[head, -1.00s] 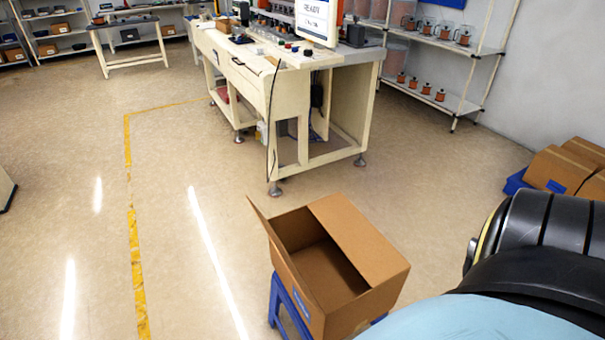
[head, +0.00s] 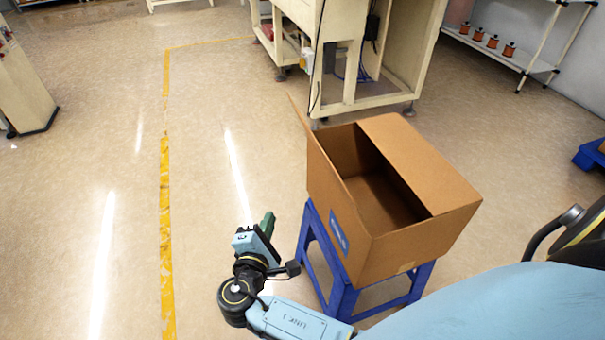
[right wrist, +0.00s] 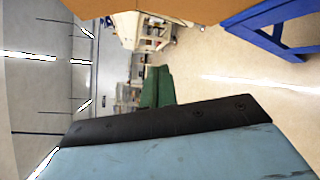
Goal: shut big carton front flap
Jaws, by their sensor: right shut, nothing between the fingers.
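The big brown carton (head: 345,215) stands on a blue stool, its top partly open and its inside showing. A wide flap (head: 420,165) lies on its right side, and a narrow flap (head: 299,117) sticks up at the far left corner. I cannot tell which flap is the front one. My right gripper (head: 267,224), with green fingers, is shut and empty to the left of the carton, apart from it in the picture. In the right wrist view, the green fingers (right wrist: 157,87) show below a brown carton edge (right wrist: 215,8). My left gripper is not in view.
The blue stool (head: 312,245) has splayed legs. A cream workbench (head: 345,60) stands behind the carton, with a shelf rack (head: 510,55) at the far right. The floor left of the carton is open, with a yellow line (head: 166,200) along it.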

